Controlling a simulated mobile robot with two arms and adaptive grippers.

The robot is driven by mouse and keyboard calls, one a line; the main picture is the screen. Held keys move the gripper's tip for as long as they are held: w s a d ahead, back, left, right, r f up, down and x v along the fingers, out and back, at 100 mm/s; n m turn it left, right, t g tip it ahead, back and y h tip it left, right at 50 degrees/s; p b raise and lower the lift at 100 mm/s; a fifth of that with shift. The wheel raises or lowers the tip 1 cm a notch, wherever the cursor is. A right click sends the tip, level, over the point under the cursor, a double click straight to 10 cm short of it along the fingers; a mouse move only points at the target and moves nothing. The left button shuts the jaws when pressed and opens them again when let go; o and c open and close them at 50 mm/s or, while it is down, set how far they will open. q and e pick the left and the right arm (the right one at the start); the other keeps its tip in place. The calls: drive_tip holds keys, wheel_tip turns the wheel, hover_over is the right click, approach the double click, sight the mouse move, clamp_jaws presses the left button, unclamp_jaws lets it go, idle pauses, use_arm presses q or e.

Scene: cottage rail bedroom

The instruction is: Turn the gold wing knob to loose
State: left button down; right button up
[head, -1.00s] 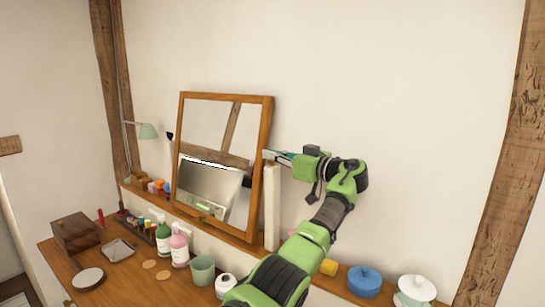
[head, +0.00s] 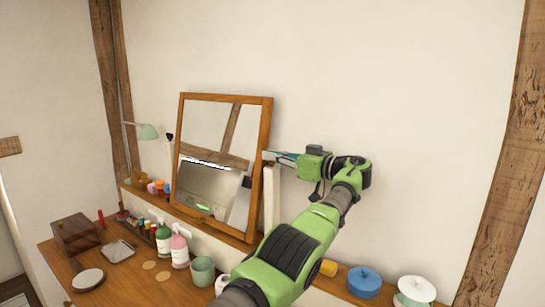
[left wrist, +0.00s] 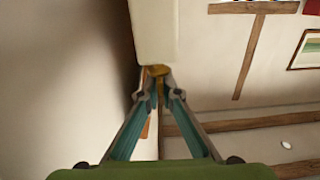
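The gold wing knob (left wrist: 156,71) shows in the left wrist view, just below the end of a pale post (left wrist: 155,30). The tips of my left gripper (left wrist: 156,77) lie on both sides of the knob and look closed on it. In the head view my left gripper (head: 283,157) reaches to the right edge of the wood-framed mirror (head: 265,150), at the top of the white post (head: 271,205). The knob is hidden there. The mirror stands tilted between its supports. My right gripper is in neither view.
A ledge below the mirror holds a blue pot (head: 364,283), a white lidded pot (head: 416,292) and a yellow item (head: 328,268). Bottles, a green cup (head: 202,270) and a wooden box (head: 75,233) stand on the dresser. The wall above is clear.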

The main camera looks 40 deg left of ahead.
use_arm(q)
drive_tip(key=c, duration=2.5)
unclamp_jaws()
drive_tip(key=shift+a, duration=0.1)
drive_tip(key=shift+c, duration=0.2)
drive_tip(key=d, duration=0.7)
drive_tip(key=shift+w+d, duration=0.25)
drive_tip(key=shift+w, duration=0.2)
